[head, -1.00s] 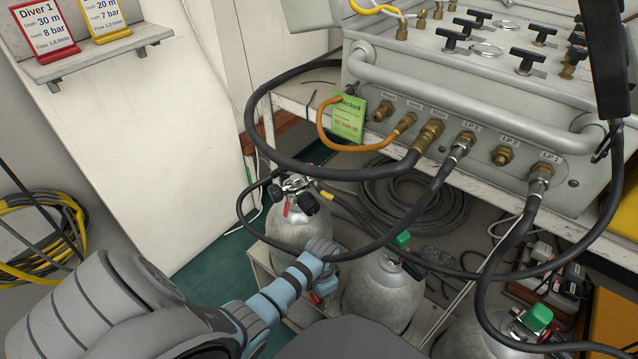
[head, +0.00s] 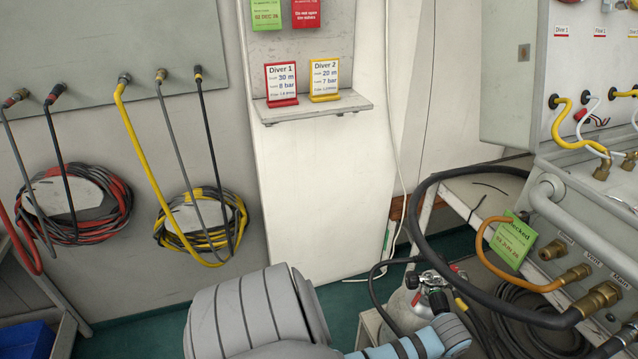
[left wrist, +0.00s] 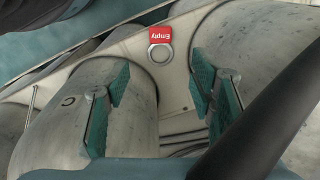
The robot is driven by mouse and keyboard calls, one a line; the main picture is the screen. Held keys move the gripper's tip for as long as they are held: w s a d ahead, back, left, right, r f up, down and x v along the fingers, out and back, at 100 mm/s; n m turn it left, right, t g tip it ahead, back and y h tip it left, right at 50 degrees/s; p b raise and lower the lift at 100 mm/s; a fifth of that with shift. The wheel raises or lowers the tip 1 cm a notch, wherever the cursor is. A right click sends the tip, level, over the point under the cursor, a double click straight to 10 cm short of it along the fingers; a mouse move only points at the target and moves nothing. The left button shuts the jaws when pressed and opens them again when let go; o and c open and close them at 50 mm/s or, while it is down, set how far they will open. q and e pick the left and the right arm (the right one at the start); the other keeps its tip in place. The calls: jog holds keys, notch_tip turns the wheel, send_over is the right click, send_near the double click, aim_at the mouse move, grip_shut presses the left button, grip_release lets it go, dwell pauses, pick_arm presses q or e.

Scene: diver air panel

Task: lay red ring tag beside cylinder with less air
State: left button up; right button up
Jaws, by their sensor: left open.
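In the head view a cylinder (head: 400,312) with a black-knobbed valve stands by my left forearm; the fingers are out of frame. No pressure reading is legible on the cylinders. My right gripper is not in view.
A Diver 1 card (head: 282,84) reads 30 m, 8 bar; a Diver 2 card (head: 325,79) reads 20 m, 7 bar. They stand on a wall shelf (head: 315,108). A thick black hose (head: 420,213) loops beside the panel. Hose coils (head: 75,205) hang at left.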

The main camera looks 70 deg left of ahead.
pick_arm(q)
jog(key=s+f+n, duration=0.2)
jog(key=s+f, duration=1.5)
jog(key=f, duration=0.1)
jog(key=s+f+n, duration=0.1)
jog(key=s+f, duration=0.1)
jog(key=s, duration=0.5)
jog(key=s+f+t, duration=0.1)
jog(key=s+f, duration=0.1)
jog(key=s, duration=0.4)
jog(key=shift+s+d+f+n, duration=0.3)
jog(key=shift+s+d+n, duration=0.05)
jog(key=shift+n, duration=0.05)
